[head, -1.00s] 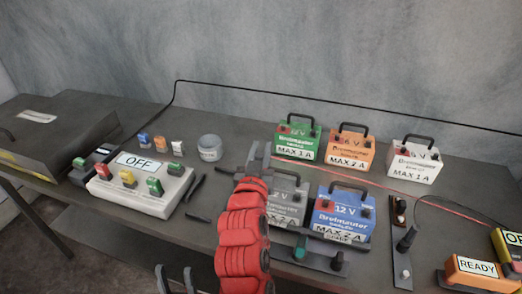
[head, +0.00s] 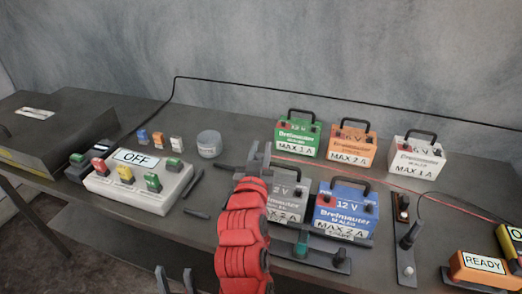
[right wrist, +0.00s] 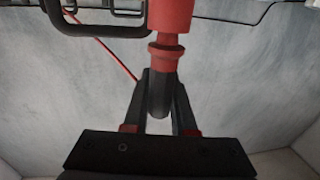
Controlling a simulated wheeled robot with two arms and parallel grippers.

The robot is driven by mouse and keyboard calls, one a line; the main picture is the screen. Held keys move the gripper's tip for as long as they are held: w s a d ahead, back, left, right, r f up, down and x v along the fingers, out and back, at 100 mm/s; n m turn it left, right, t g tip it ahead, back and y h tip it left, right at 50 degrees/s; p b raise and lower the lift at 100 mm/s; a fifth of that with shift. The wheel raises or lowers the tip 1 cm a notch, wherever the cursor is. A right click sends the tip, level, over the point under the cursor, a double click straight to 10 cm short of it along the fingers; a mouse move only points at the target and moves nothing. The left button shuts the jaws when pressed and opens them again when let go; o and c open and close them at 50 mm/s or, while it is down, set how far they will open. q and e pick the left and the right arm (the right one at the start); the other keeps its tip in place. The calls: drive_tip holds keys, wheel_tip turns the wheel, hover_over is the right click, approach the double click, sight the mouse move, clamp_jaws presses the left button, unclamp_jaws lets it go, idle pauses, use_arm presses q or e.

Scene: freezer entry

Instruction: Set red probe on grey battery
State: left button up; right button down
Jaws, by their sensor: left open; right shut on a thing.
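The grey battery (head: 290,203) stands mid-table, left of the blue battery, partly hidden behind my right arm. My right gripper (head: 257,158) is beside its upper left edge in the head view. In the right wrist view my right gripper (right wrist: 161,82) is shut on the red probe (right wrist: 169,18), which has a red body and a dark lower part. The head view hardly shows the probe; I cannot tell whether it touches the battery. My left gripper (head: 175,281) is open and empty at the bottom edge of the head view.
A blue battery (head: 344,212) stands close right of the grey one. Green (head: 297,137), orange (head: 351,147) and white (head: 416,159) batteries stand behind. A switch box (head: 139,181) marked OFF is left. A red cable (head: 390,182) runs across the table. A READY box (head: 482,268) is front right.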

drive_tip(key=shift+f, duration=0.1)
drive_tip(key=c, duration=0.6)
unclamp_jaws()
drive_tip(key=shift+c, duration=0.2)
drive_tip(key=s+a+p, duration=0.2)
drive_tip(key=s+p, duration=0.3)
drive_tip(key=s, duration=1.2)
drive_tip(key=shift+a+p, duration=0.4)
drive_tip(key=shift+s, duration=0.15)
